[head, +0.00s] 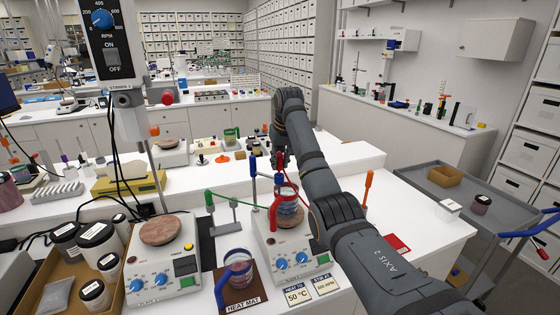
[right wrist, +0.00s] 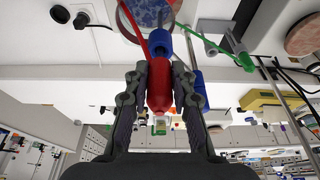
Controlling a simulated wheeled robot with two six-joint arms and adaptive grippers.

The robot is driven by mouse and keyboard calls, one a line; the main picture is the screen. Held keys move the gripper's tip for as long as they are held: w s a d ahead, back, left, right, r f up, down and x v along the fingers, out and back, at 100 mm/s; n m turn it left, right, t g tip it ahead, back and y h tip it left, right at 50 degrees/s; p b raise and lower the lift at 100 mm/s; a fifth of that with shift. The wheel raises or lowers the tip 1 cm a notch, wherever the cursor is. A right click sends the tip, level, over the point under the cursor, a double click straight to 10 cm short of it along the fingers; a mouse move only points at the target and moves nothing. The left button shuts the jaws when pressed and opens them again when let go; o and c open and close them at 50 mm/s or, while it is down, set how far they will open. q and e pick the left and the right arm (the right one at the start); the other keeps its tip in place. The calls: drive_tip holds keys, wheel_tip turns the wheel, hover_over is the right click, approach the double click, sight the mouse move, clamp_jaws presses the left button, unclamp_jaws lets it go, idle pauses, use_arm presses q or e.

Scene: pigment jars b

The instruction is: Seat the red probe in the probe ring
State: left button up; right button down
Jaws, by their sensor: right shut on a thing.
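My right gripper (head: 280,160) is above the right hotplate (head: 297,262), pointing down. In the right wrist view its fingers (right wrist: 159,88) are shut on the red probe (right wrist: 160,92), with a red cable (right wrist: 134,22) running off. A blue part (right wrist: 160,44), perhaps the probe ring, lies at the probe's far end. I cannot tell whether the probe is inside it or just in line with it. A blue post (head: 253,172) stands beside the gripper. My left gripper is not in view.
A green probe arm (head: 234,203) stands left of the hotplate. A blue-handled beaker (head: 238,267) stands on the heat mat (head: 255,294). Another hotplate (head: 160,262) and a box of jars (head: 70,290) are further left. An orange post (head: 367,190) stands right of my arm.

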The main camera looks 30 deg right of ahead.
drive_tip(key=shift+f+b, duration=0.4)
drive_tip(key=shift+f, duration=0.5)
drive_tip(key=c, duration=1.1)
unclamp_jaws()
drive_tip(key=shift+o, duration=0.2)
drive_tip(key=shift+r, duration=0.3)
wheel_tip(320, 180, up, 10)
drive_tip(key=shift+f, duration=0.25)
drive_tip(key=shift+f, duration=0.15)
